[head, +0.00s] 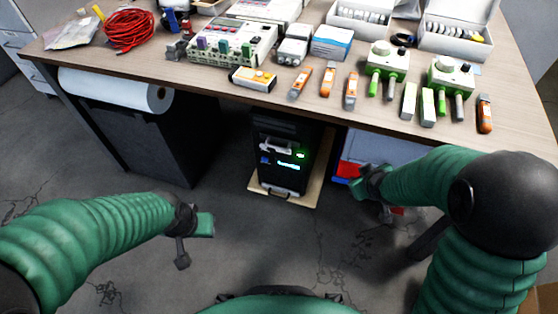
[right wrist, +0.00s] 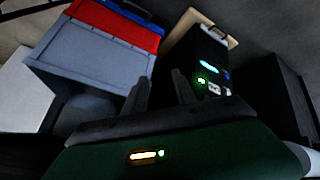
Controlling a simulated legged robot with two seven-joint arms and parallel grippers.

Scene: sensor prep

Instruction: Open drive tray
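A black computer tower (head: 285,165) with lit green and cyan indicators stands under the desk. A small pale grey part (head: 276,147), possibly the drive tray, shows on its front; I cannot tell whether it is open. The tower also shows in the right wrist view (right wrist: 205,50), upper right. My right gripper (head: 384,208) is to the right of the tower, apart from it. In the right wrist view its two dark fingers (right wrist: 160,92) are apart with nothing between them. My left gripper (head: 183,258) hangs left of and nearer than the tower, touching nothing visible; its finger gap is unclear.
The tower stands on a wooden board (head: 310,190). A dark bin (head: 150,140) and paper roll (head: 115,90) are left. The desk (head: 210,80) overhangs. Floor in front is clear.

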